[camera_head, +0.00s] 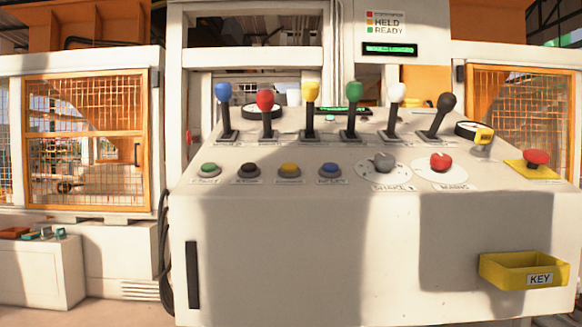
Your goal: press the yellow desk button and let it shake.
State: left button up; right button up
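The yellow desk button (290,169) is a round cap in a dark ring on the sloping top of the white desk (300,220). It stands in a row between a dark button (248,170) and a blue button (330,170), with a green button (208,168) at the left end. Nothing covers or touches the yellow button. A grey knob (384,162) on a round dial with a label that seems to read SHAKE is right of the row. Neither of my grippers is in view.
Several levers with coloured knobs, one of them yellow (311,90), stand upright behind the buttons. A red knob (440,161) and a red mushroom button (537,158) are to the right. A yellow KEY box (523,270) hangs on the desk front. A lit green display (389,50) is above.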

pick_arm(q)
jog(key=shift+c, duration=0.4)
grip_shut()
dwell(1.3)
